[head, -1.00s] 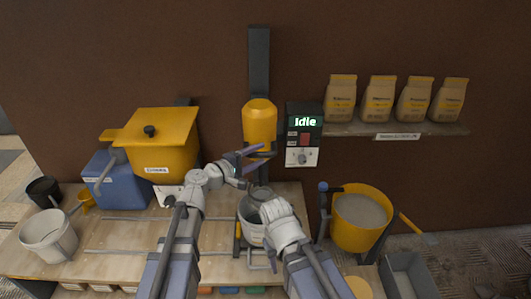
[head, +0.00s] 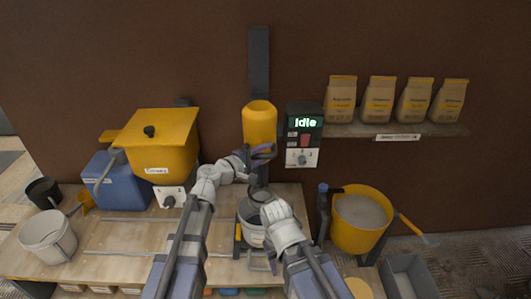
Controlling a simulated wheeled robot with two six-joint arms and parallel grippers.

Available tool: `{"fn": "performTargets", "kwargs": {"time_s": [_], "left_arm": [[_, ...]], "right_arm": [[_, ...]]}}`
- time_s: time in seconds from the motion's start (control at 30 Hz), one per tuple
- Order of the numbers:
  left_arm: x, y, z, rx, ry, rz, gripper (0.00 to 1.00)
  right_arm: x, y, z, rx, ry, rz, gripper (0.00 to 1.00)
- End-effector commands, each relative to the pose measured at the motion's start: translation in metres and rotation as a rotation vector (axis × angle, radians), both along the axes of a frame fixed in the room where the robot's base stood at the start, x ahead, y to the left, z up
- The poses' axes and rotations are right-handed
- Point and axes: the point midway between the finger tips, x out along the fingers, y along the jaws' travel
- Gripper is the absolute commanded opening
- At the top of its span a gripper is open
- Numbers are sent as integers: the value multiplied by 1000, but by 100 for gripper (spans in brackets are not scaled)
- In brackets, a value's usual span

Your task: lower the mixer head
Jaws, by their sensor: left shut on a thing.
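The yellow mixer head (head: 259,125) hangs on a dark vertical rail (head: 259,62) on the brown wall, above a grey bucket (head: 247,232). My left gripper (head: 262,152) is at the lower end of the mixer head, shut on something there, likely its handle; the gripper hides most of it. A dark shaft shows below the head, over the bucket. My right arm comes in from below, its wrist (head: 278,222) in front of the bucket; its fingers are hidden. The control box (head: 303,135) right of the head reads "Idle".
A yellow hopper (head: 160,145) and a blue container (head: 120,180) stand left on the wooden bench. A white bucket (head: 48,238) is at the bench's left. A yellow tub (head: 361,222) of grey material stands right. Several bags line a shelf (head: 400,131).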

Motion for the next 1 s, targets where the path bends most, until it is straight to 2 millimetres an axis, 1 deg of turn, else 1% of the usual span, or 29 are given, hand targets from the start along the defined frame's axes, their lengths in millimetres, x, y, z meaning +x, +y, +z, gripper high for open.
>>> {"fn": "performTargets", "kwargs": {"time_s": [0.03, 0.13, 0.17, 1.0], "left_arm": [[-1, 0, -1, 3, 0, -2, 13], [-1, 0, -1, 2, 0, -3, 2], [-1, 0, -1, 3, -1, -3, 0], [-2, 0, -1, 7, -1, -4, 0]], "right_arm": [[0, 0, 0, 0, 0, 0, 50], [0, 0, 0, 0, 0, 0, 50], [0, 0, 0, 0, 0, 0, 50], [0, 0, 0, 0, 0, 0, 50]]}}
